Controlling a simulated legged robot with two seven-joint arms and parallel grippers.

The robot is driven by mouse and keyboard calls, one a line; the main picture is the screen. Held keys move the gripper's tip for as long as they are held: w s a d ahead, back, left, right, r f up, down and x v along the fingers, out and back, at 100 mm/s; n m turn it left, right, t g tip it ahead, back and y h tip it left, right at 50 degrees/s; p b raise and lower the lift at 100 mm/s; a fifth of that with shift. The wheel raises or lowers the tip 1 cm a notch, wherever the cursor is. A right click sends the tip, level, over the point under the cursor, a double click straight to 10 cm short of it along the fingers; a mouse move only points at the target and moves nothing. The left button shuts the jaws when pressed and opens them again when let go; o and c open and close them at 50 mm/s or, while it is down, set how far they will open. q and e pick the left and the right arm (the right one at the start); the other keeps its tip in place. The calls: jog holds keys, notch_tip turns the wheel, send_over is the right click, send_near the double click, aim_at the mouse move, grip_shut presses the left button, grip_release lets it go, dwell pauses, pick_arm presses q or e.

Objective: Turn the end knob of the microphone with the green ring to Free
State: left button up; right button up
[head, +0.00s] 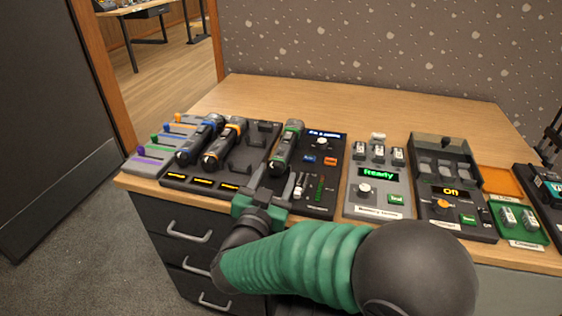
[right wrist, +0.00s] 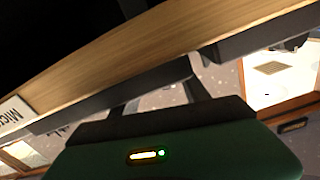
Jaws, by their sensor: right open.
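The microphone with the green ring (head: 288,145) lies on a black panel with a blue display, its green band near the far end and its near end pointing towards me. I cannot read any marking on its end knob. My right gripper (head: 270,177) is open and empty, near the front edge of the desk, just in front of this microphone's near end. In the right wrist view its fingers (right wrist: 172,84) show against the desk edge, with nothing between them. My left gripper is not in view.
Microphones with a blue ring (head: 200,139) and an orange ring (head: 224,143) lie in a dock to the left, beside coloured faders (head: 157,145). To the right stand a grey unit reading Ready (head: 378,174) and a black unit reading Off (head: 450,191). The desk's back (head: 350,95) is clear.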

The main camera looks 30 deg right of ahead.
jog(key=shift+w+d, duration=0.1)
jog(key=shift+r, duration=0.1)
jog(key=shift+a+r, duration=0.25)
jog(key=shift+a, duration=0.45)
jog(key=shift+c, duration=0.7)
jog(key=shift+d+f, duration=0.15)
jog(key=shift+d, duration=0.35)
jog(key=c, duration=1)
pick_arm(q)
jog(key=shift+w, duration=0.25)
pick_arm(e)
jog(key=shift+a, duration=0.15)
grip_shut()
